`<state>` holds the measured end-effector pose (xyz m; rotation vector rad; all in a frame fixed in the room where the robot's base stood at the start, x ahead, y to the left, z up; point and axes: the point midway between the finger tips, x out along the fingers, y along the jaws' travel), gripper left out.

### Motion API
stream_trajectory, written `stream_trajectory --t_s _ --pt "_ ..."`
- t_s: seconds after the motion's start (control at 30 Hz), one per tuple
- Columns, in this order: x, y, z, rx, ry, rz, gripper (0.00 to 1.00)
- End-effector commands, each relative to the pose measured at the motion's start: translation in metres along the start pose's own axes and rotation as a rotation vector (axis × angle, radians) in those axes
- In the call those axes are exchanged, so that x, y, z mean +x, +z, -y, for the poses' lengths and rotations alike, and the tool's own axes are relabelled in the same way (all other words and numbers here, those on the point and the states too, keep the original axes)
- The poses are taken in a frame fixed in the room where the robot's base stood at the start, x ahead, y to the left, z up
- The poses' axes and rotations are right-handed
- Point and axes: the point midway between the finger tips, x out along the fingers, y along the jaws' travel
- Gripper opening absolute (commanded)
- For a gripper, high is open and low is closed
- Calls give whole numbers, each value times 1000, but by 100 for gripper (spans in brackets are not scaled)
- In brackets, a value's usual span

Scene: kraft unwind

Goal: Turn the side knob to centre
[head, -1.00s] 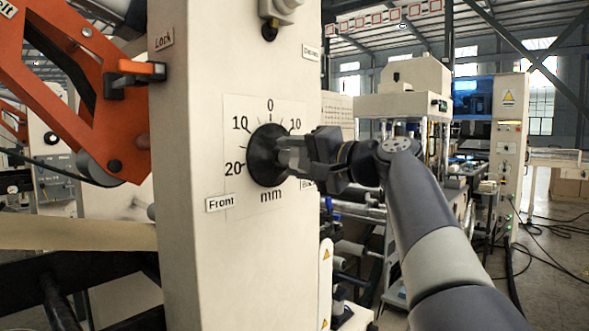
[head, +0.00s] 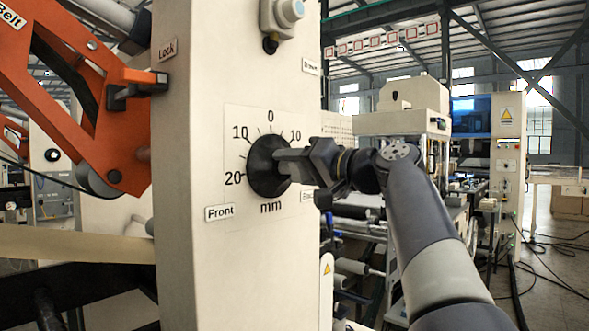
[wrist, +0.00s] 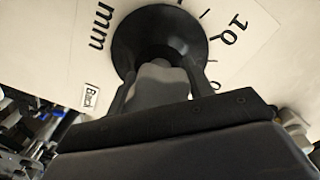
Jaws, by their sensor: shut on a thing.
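The side knob is a round black dial (head: 263,167) on the cream machine column, in the middle of the head view. A printed scale around it reads 0 at the top, 10 on both sides and 20 at lower left, with "mm" below. My gripper (head: 286,163) reaches in from the right and is shut on the knob's grip. In the wrist view the black knob (wrist: 160,40) fills the top middle, with the fingers (wrist: 158,85) on either side of its grey grip. The knob's pointer mark is hidden, so I cannot tell its setting.
A "Front" label (head: 219,212) sits at lower left of the scale, and a "Back" label (wrist: 90,98) shows in the wrist view. An orange lever arm (head: 75,90) is at the left.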

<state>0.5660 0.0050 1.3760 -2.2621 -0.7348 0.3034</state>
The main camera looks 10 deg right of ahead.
Motion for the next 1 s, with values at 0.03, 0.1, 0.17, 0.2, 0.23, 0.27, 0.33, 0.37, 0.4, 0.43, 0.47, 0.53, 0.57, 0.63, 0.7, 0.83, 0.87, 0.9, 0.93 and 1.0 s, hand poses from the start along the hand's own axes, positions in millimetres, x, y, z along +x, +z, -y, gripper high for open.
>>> stream_trajectory --t_s 0.03,0.1,0.17,0.2,0.23,0.27,0.33,0.37,0.4,0.43,0.47,0.53,0.57,0.63,0.7,0.83,0.87,0.9,0.93,1.0 --pt "0 1 -2 1 2 4 26" --pt "0 1 -2 2 2 4 26" --pt "0 1 -2 2 2 4 26" --pt "0 1 -2 2 2 4 50" --pt "0 1 -2 2 2 4 52" --pt "0 1 -2 2 2 4 55" --pt "0 1 -1 2 2 3 60" --pt "0 1 -1 2 1 3 63" --pt "0 1 -1 2 1 2 66" --pt "0 1 -1 2 1 2 69" --pt "0 1 -1 2 1 2 71" --pt "0 0 -1 2 1 2 71" --pt "0 0 -1 2 1 1 71" --pt "0 0 0 2 0 1 71" --pt "-1 0 0 1 1 1 71" --pt "-10 0 -1 2 2 -2 71" --pt "-14 0 -2 2 2 -2 71" --pt "-21 0 -1 1 2 -2 71" --pt "-27 0 -1 -1 3 -4 71" --pt "-40 0 -2 1 4 -4 71"
